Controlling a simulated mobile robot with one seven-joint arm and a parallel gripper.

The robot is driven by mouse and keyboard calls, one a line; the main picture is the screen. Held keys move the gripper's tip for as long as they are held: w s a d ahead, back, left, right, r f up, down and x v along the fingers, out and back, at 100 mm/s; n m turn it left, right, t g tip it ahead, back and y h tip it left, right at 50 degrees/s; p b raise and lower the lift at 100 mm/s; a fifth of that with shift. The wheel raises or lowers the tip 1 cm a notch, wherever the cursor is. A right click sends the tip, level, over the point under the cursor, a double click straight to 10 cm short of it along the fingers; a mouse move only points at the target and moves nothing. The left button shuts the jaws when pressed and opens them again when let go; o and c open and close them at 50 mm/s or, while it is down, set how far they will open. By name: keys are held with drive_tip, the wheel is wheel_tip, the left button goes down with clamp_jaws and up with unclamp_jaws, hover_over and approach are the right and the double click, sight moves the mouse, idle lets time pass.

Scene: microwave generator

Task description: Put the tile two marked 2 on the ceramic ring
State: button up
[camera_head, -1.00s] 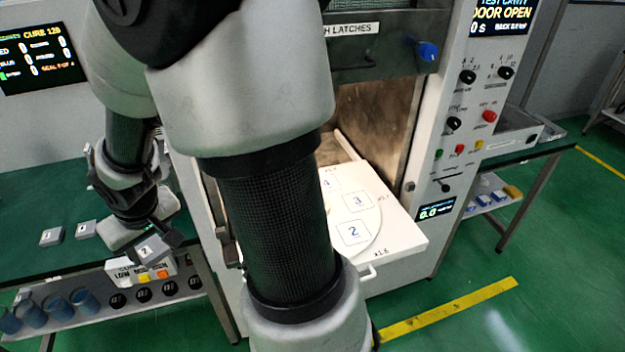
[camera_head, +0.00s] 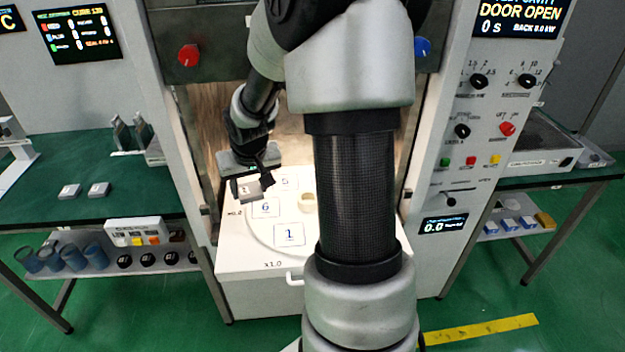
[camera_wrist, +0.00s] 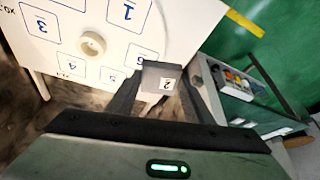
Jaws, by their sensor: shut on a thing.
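My gripper (camera_head: 257,184) is shut on tile two, a small grey tile (camera_head: 248,191) with a white label. In the wrist view the tile (camera_wrist: 160,78) shows a 2 and sits between my fingertips. The ceramic ring (camera_head: 307,203) is a small cream ring on the white numbered plate, partly behind my arm in the head view. In the wrist view the ring (camera_wrist: 92,44) lies whole and bare, to the left of the held tile and apart from it. My gripper is above the left part of the plate.
The white plate (camera_head: 240,258) sticks out of the open microwave cavity and bears numbered squares. Cavity walls (camera_head: 208,115) stand close on both sides. Two grey tiles (camera_head: 69,191) (camera_head: 98,189) lie on the green bench at left. The control panel (camera_head: 485,130) is at right.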

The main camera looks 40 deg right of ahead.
drive_tip(key=d+f+m, duration=0.1)
drive_tip(key=d, duration=0.5)
drive_tip(key=d+f+m+h+b, duration=0.1)
drive_tip(key=d+f, duration=0.1)
drive_tip(key=d, duration=0.3)
drive_tip(key=d+f+m+b, duration=0.1)
drive_tip(key=d+f, duration=0.1)
drive_tip(key=d, duration=0.4)
drive_tip(key=shift+d, duration=0.3)
drive_tip(key=shift+d+f, duration=0.1)
drive_tip(key=shift+d, duration=0.05)
drive_tip(key=shift+f+b, duration=2.05)
drive_tip(key=shift+f, duration=0.6)
drive_tip(key=shift+f, duration=0.25)
drive_tip(key=o, duration=1.7)
drive_tip(key=shift+s+g, duration=0.1)
drive_tip(key=shift+g, duration=0.2)
drive_tip(key=shift+r, duration=0.15)
wheel_tip(320, 180, up, 7)
drive_tip(key=p, duration=0.4)
drive_tip(key=shift+p, duration=0.35)
